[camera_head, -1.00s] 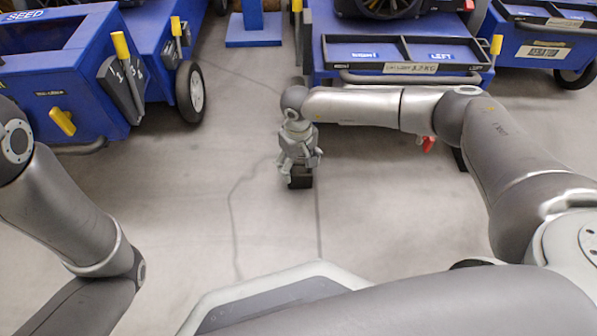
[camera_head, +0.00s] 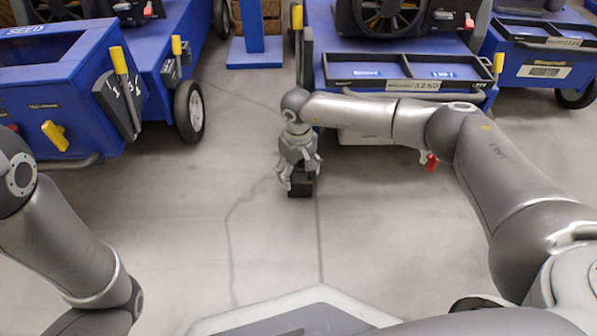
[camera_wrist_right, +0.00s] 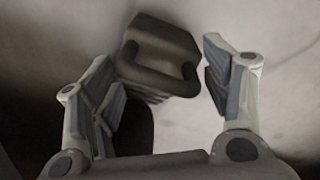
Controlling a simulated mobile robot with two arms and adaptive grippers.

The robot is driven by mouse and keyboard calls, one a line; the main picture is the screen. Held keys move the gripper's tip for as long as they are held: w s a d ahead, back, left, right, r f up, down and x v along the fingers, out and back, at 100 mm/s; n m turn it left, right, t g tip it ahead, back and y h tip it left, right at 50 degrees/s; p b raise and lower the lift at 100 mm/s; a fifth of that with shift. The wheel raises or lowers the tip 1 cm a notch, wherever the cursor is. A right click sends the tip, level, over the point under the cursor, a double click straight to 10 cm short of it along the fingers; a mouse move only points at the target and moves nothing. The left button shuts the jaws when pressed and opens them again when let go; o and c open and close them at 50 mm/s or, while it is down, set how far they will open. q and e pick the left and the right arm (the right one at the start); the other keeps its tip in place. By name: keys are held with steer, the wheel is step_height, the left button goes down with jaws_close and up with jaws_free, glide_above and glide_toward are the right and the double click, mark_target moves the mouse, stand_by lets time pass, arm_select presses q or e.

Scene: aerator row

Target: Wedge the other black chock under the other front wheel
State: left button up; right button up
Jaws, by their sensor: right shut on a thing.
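My right gripper (camera_head: 299,168) points down in front of the middle blue cart (camera_head: 312,45) and is shut on a black chock (camera_head: 301,186). The chock hangs low, near the floor; I cannot tell whether it touches. In the right wrist view the chock (camera_wrist_right: 158,52), with its loop handle, lies between the two fingers of the right gripper (camera_wrist_right: 165,85). The front wheels of the middle cart do not show clearly; my right arm crosses its lower front. My left gripper is out of view; only its arm shows.
Another blue cart (camera_head: 545,60) stands at the right. A red part (camera_head: 432,161) shows below my right forearm. The grey floor (camera_head: 190,215) before the carts is clear.

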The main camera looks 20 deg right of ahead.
steer(key=o, duration=2)
steer(key=shift+w+d+r, duration=0.1)
steer(key=shift+w, duration=0.25)
steer(key=shift+w+d, duration=0.1)
steer(key=shift+d, duration=0.05)
steer(key=shift+r, duration=0.5)
steer(key=r, duration=0.7)
steer(key=s+a+r, duration=0.1)
steer(key=r, duration=0.2)
steer(key=shift+r, duration=0.3)
steer(key=shift+r, duration=0.1)
step_height(320, 180, up, 7)
steer(key=p, duration=0.5)
steer(key=shift+p, duration=0.35)
